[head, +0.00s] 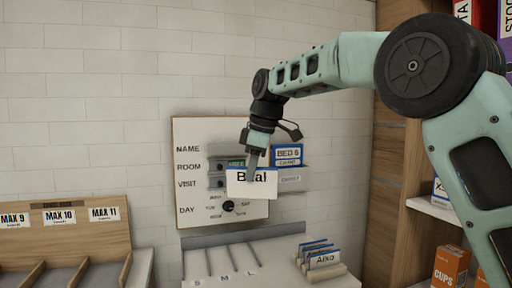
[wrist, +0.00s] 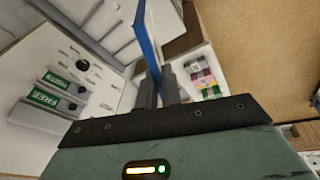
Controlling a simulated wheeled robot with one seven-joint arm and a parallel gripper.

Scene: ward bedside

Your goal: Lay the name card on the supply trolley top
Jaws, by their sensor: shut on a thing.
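The name card (head: 240,188) is white with a blue edge and black lettering, partly covered, that looks like "Bilal". My gripper (head: 254,160) is shut on its upper part and holds it upright, in front of the wall board in the head view. In the wrist view the card (wrist: 147,38) shows nearly edge-on as a blue strip between the fingers of my gripper (wrist: 161,88). I cannot make out the supply trolley for sure in either view.
The white wall board (head: 190,200) carries sliders, a knob and a "BED 6" card (head: 288,152). Below, a white counter (head: 285,275) has dividers and a holder with several cards (head: 322,258). Wooden bins (head: 100,235) stand left; a shelf unit (head: 432,208) with boxes stands right.

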